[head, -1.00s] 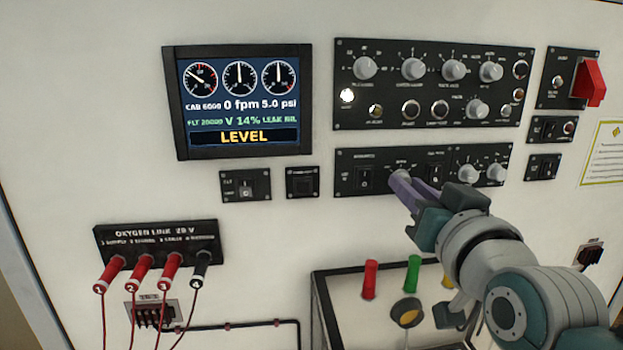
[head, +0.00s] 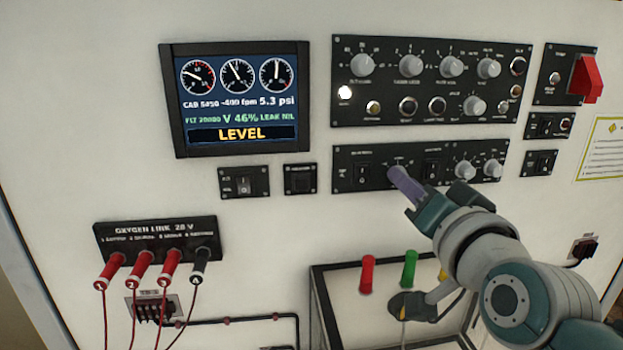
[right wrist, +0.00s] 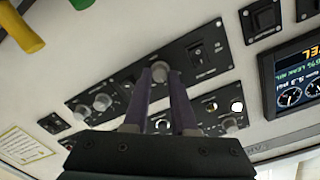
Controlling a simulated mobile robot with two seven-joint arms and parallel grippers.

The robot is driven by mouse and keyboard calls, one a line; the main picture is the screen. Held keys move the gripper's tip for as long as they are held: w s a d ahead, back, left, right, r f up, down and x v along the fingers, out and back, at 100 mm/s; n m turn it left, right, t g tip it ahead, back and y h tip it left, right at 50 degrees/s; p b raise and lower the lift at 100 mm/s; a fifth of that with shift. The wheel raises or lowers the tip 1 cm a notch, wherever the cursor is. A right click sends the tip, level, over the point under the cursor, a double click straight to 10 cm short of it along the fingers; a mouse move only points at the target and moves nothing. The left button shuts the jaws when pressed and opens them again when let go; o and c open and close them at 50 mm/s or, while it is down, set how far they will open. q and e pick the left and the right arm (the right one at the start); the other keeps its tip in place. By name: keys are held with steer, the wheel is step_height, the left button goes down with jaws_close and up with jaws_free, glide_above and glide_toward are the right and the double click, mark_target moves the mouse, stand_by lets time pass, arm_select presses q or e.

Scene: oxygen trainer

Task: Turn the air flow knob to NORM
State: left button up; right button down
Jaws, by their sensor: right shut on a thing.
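The air flow knob (right wrist: 160,72) is a small grey knob on the lower black panel (head: 345,153). It shows between the purple fingertips in the right wrist view. My right gripper (head: 396,172) is shut on this knob; its fingers also show in the right wrist view (right wrist: 160,80). In the head view the fingers hide most of the knob, and its labels are too small to read, so I cannot tell its setting. My left gripper is not in view.
A display (head: 236,140) reading LEVEL is at left. Rocker switches (head: 364,173) and grey knobs (head: 465,170) flank the held knob. Above is a larger knob panel (head: 520,121). Red (head: 367,274) and green (head: 409,268) handles stand below. A red lever (head: 587,78) is at right.

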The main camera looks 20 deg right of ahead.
steer(key=shift+f, duration=0.1)
steer(key=c, duration=0.7)
jaws_free()
steer(key=p+v, duration=0.4)
steer(key=v, duration=0.5)
steer(key=shift+s+a, duration=0.1)
steer(key=shift+s, duration=0.3)
